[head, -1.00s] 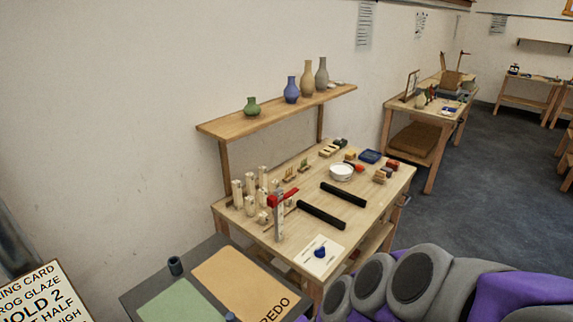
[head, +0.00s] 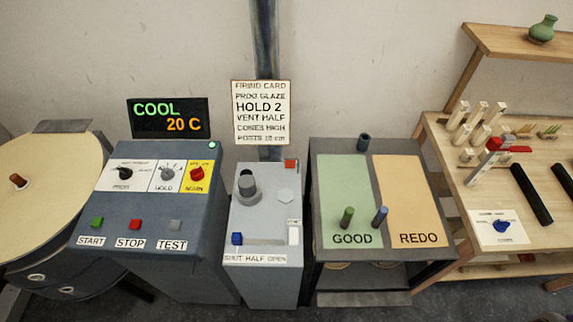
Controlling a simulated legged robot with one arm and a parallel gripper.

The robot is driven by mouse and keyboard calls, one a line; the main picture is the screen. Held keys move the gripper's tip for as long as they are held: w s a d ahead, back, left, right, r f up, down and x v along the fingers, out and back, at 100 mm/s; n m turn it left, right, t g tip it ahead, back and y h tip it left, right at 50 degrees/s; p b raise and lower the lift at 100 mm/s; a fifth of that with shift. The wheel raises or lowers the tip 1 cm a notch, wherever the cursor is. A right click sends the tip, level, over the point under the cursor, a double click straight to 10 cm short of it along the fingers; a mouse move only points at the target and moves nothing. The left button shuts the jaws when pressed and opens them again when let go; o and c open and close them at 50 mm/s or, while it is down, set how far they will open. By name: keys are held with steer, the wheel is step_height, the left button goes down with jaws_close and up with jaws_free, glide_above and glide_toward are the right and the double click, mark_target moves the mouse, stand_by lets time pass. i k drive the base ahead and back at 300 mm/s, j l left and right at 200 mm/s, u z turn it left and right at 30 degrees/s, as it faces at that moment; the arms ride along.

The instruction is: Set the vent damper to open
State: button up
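The vent damper box (head: 262,272) is a grey cabinet in the middle of the head view. Its front label (head: 256,259) reads SHUT, HALF, OPEN from left to right. A blue slider knob (head: 237,239) sits at the left end of the slot (head: 265,242), above SHUT. A white block (head: 293,235) stands at the right end, near OPEN. A dark grey round plug (head: 248,186) rises from the box top. My gripper is not in view.
A kiln control box (head: 160,215) with dials and buttons stands left, its display (head: 168,118) reading COOL 20 C. A firing card (head: 262,112) behind says VENT HALF. A GOOD/REDO table (head: 330,262) stands right, then a wooden workbench (head: 530,230).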

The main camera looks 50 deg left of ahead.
mark_target(238, 239)
steer(key=u, duration=2)
